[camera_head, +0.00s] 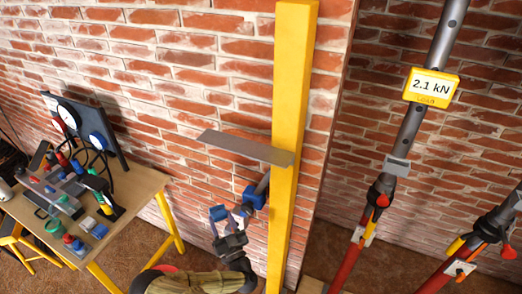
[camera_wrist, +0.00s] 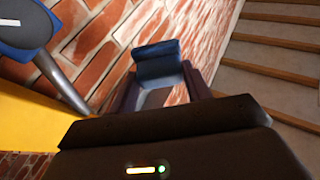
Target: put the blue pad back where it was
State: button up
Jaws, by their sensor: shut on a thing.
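The blue pad (camera_wrist: 158,60) is between the fingertips of my gripper (camera_wrist: 160,76) in the wrist view, with the brick wall behind it. In the head view the blue pad (camera_head: 218,213) shows small at the tips of my gripper (camera_head: 226,220), low and left of the yellow post (camera_head: 292,130). My gripper is shut on it and holds it clear of the floor. Another blue part (camera_head: 253,197) with a grey rod is beside the post, a little right of my gripper. It also shows at the upper left of the wrist view (camera_wrist: 20,30).
A grey plate (camera_head: 245,147) juts left from the post above my gripper. A wooden table (camera_head: 135,185) with gauges and tools stands at left. Grey and red props (camera_head: 402,150) with a yellow 2.1 kN display (camera_head: 431,87) stand at right. Steps (camera_wrist: 275,65) rise in the wrist view.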

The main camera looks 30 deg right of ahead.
aim_at(220, 209)
jog(key=shift+s+a+r, duration=0.1)
jog(key=shift+s, duration=0.05)
jog(key=w+d+f+m+g+h, duration=0.1)
jog(key=w+h, duration=0.1)
jog(key=w+d+f+m+g+h, duration=0.1)
jog(key=h, duration=0.1)
jog(key=w+m+g+h+b, duration=0.1)
jog(key=w+m+h, duration=0.1)
jog(key=h, duration=0.1)
jog(key=shift+w+d+f, duration=0.3)
jog(key=shift+d+f, duration=0.1)
jog(key=w+a+r+m+g+h+b, duration=0.25)
jog(key=w+a+r+g, duration=0.25)
jog(key=a+g, duration=0.25)
notch_tip(220, 209, up, 9)
jog(key=s+a+g+y, duration=0.2)
jog(key=g+y, duration=0.1)
jog(key=s+d+r+n+g+y+b, duration=0.1)
jog(key=s+d+r+g+y, duration=0.1)
jog(key=s+r, duration=0.8)
jog(key=s+d+r+n+g+y+b, duration=0.1)
jog(key=s+d+r+g+y, duration=0.1)
jog(key=s+r, duration=0.9)
notch_tip(220, 209, up, 4)
jog(key=d+g, duration=0.1)
jog(key=d, duration=0.1)
jog(key=shift+s+d+r, duration=0.15)
jog(key=shift+s+d, duration=0.1)
jog(key=shift+d, duration=0.1)
